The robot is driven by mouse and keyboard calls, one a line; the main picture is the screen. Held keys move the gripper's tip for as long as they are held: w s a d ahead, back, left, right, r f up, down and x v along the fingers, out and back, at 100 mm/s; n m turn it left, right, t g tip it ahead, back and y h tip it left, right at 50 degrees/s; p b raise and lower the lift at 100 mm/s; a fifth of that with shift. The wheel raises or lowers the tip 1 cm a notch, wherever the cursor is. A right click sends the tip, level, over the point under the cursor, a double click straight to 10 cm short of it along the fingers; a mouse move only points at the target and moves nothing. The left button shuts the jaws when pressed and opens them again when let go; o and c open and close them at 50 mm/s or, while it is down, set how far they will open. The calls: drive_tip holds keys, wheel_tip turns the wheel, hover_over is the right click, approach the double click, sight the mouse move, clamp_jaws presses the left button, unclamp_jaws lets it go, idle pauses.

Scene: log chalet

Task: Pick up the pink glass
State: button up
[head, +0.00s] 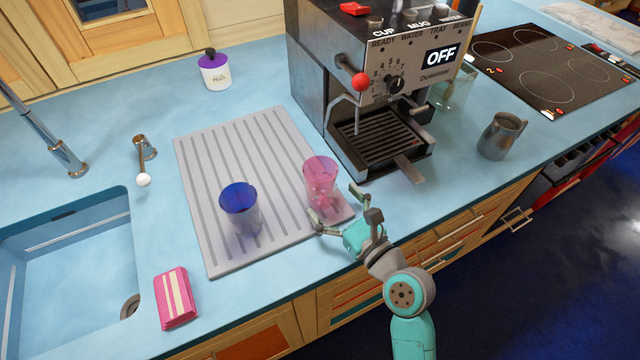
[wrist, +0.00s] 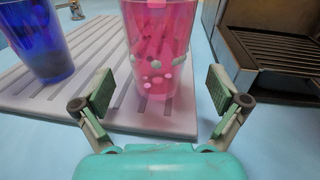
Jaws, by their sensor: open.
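The pink glass (head: 320,182) stands upright near the right front corner of the grey ribbed drying mat (head: 190,160). My gripper (head: 340,208) is open just in front of it, at the counter's front side. In the wrist view the pink glass (wrist: 158,60) stands beyond the open fingers (wrist: 160,95), roughly centred between them. Its upper rim is cut off there. I see no finger touching it. A blue glass (head: 240,205) stands upright on the mat to its left and also shows in the wrist view (wrist: 40,40).
A coffee machine (head: 345,75) stands close behind and right of the pink glass. A metal jug (head: 500,136) and a hob (head: 545,65) are farther right. A sink (head: 70,270) and a pink packet (head: 175,298) are at left. The mat's back half is clear.

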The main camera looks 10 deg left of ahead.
drive_tip(key=x, duration=0.4)
drive_tip(key=shift+w+a, duration=0.15)
drive_tip(key=shift+a, duration=0.05)
drive_tip(key=c, duration=1.5)
